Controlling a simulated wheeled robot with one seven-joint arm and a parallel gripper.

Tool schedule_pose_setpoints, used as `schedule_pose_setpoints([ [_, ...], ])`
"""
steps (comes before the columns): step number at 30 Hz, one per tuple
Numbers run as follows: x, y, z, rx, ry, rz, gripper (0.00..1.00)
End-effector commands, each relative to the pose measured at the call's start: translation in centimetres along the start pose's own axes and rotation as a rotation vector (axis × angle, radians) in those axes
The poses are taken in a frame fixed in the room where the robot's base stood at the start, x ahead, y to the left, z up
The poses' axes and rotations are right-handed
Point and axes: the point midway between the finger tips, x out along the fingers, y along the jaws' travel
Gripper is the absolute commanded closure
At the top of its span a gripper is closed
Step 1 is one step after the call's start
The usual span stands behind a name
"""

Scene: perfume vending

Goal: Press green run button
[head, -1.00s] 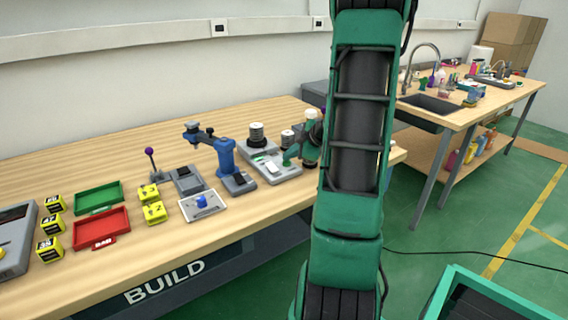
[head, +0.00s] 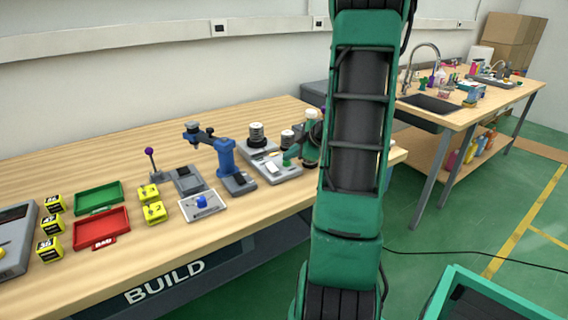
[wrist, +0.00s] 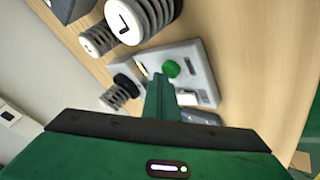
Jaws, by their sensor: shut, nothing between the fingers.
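The green run button (wrist: 171,69) is a round knob on a light grey machine panel (wrist: 191,60) in the wrist view. My gripper (wrist: 158,80) is shut and empty, its green fingers pointing at the panel. The fingertips appear just beside the button, a little left of and below it in the picture; I cannot tell whether they touch. In the head view, my gripper (head: 287,158) is low over the grey machine near the right end of the workbench. The button is not clearly visible there.
Coiled grey cylinders (wrist: 135,18) stand close beside the panel. A blue press (head: 228,160) is left of the machine in the head view. Farther left are yellow blocks (head: 152,204), a red tray (head: 101,229) and a green tray (head: 98,197). The bench's rear left is clear.

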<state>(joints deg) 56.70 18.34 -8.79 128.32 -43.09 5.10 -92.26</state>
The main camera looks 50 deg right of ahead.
Motion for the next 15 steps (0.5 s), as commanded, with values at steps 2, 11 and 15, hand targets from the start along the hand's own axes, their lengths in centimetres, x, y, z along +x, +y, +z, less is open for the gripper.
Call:
schedule_pose_setpoints([
  [2, -0.29, 0.22, -0.20, 0.000, 0.000, 0.000, 1.00],
  [11, -1.00, 0.71, -0.70, 0.000, 0.000, 0.000, 1.00],
  [15, -0.99, 0.71, -0.69, 0.000, 0.000, 0.000, 1.00],
])
